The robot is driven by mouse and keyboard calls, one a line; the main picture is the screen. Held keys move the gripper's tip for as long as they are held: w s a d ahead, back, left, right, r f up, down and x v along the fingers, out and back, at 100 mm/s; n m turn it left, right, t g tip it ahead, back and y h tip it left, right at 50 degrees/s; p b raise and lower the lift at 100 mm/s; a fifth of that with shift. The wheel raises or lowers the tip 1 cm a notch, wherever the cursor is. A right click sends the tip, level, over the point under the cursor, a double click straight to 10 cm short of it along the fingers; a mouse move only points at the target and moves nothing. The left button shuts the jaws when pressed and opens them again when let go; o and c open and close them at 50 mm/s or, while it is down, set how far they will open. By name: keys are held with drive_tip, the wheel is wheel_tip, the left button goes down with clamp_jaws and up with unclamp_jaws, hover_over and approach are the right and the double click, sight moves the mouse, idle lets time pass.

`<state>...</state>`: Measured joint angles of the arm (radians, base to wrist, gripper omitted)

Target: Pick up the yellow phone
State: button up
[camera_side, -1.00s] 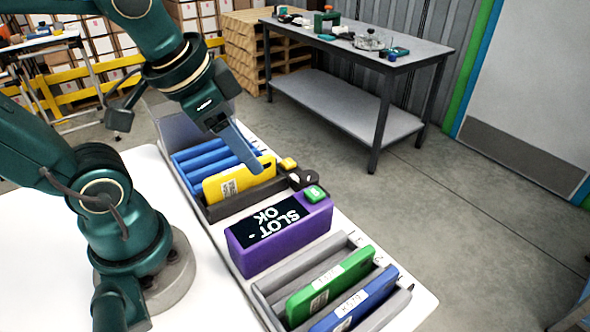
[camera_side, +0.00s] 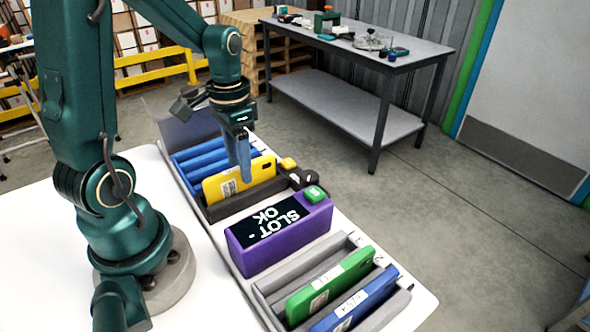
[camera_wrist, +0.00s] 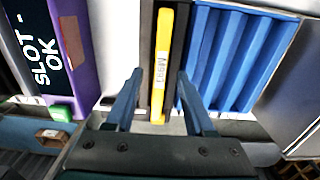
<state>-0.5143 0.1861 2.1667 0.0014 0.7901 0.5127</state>
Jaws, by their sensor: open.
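The yellow phone (camera_side: 238,181) stands on edge in a dark grey holder (camera_side: 250,203) beside a blue ribbed rack (camera_side: 205,157). In the wrist view the phone (camera_wrist: 161,62) runs lengthwise between my two fingers, with a white label facing the camera.
A purple box (camera_side: 280,232) reading "SLOT - OK" stands beside the holder. A grey rack holds a green phone (camera_side: 328,285) and a blue phone (camera_side: 355,303). Yellow and green buttons sit at the right edge.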

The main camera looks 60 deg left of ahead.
drive_tip(key=shift+f, duration=0.85)
clamp_jaws()
drive_tip(key=shift+r, duration=0.1)
